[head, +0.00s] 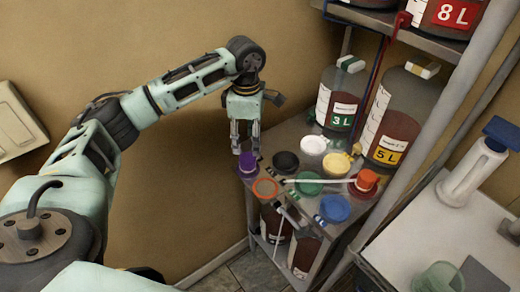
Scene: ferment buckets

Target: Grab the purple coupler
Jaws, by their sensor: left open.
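The purple coupler (248,163) sits at the left edge of the small shelf top, in the head view. My left gripper (245,142) points down with its fingers just above the coupler. The gripper is open and its jaws hold nothing that I can see. From this angle I cannot tell whether the fingertips touch the coupler or are apart from it. My right gripper is not in view.
Several other pieces crowd the shelf top (272,146), among them a black one (286,161), an orange ring (264,188) and a green one (309,182). Jugs marked 3 L (341,94) and 5 L (399,116) stand behind. The wall is close on the left.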

